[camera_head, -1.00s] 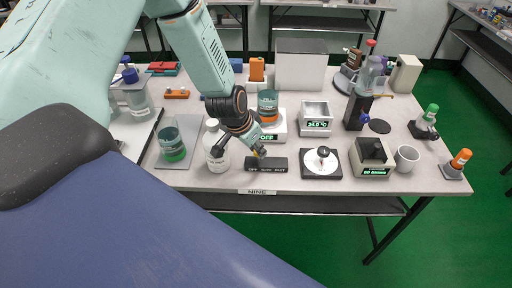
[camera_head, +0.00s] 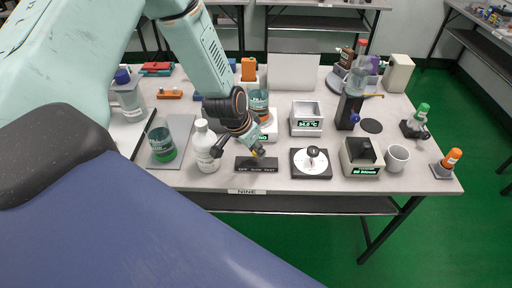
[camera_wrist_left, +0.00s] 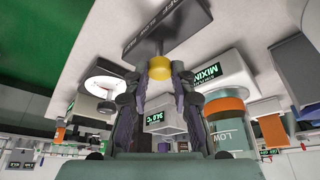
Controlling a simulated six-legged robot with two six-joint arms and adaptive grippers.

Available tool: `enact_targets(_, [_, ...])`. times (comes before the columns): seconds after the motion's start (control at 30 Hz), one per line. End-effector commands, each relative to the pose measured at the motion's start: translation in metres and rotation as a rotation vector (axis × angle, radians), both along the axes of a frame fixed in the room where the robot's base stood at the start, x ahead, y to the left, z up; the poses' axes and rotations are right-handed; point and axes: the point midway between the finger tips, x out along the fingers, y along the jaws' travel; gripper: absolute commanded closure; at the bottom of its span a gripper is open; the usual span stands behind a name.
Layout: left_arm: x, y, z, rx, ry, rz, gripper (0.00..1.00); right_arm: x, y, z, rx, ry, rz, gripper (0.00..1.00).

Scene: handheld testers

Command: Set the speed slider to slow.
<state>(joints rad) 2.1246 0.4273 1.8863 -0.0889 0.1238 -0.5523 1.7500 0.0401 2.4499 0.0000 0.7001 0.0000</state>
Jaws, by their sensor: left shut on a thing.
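The speed slider is a black bar (camera_head: 243,165) at the bench's front edge, with OFF, SLOW and FAST labels along it. Its yellow knob (camera_head: 258,153) stands near the middle of the bar, about level with the SLOW label. In the left wrist view the yellow knob (camera_wrist_left: 159,68) sits between the fingertips of my left gripper (camera_wrist_left: 158,76), which is shut on it. The left gripper (camera_head: 253,147) comes down from behind the bar in the head view. The stirrer (camera_wrist_left: 220,69) behind it shows MIXING in the left wrist view. My right gripper is not in view.
A white bottle (camera_head: 205,148) stands close left of the slider and my gripper. A dial with a white disc (camera_head: 311,162) is to the right, then a boxy timer (camera_head: 362,157) and a mug (camera_head: 397,158). A beaker (camera_head: 161,142) with green liquid stands at left.

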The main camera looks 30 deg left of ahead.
Motion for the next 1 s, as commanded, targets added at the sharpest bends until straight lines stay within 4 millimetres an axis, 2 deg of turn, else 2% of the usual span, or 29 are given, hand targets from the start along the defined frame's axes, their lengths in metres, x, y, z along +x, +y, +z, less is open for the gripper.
enact_targets(0.03, [-0.002, 0.0, -0.002, -0.002, 0.006, 0.001, 1.0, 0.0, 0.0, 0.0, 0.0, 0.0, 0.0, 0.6])
enact_targets(0.07, [-0.003, 0.0, -0.002, -0.002, 0.006, 0.001, 0.74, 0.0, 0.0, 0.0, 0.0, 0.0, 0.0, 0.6])
enact_targets(0.3, [-0.002, 0.001, -0.001, -0.001, 0.002, 0.001, 0.54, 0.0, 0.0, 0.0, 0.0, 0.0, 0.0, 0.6])
enact_targets(0.77, [-0.001, 0.0, 0.003, -0.001, 0.0, 0.003, 0.52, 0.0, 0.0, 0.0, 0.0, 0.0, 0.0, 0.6])
enact_targets(1.0, [-0.011, 0.002, 0.011, -0.006, 0.001, 0.006, 0.52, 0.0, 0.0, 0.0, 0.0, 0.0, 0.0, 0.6])
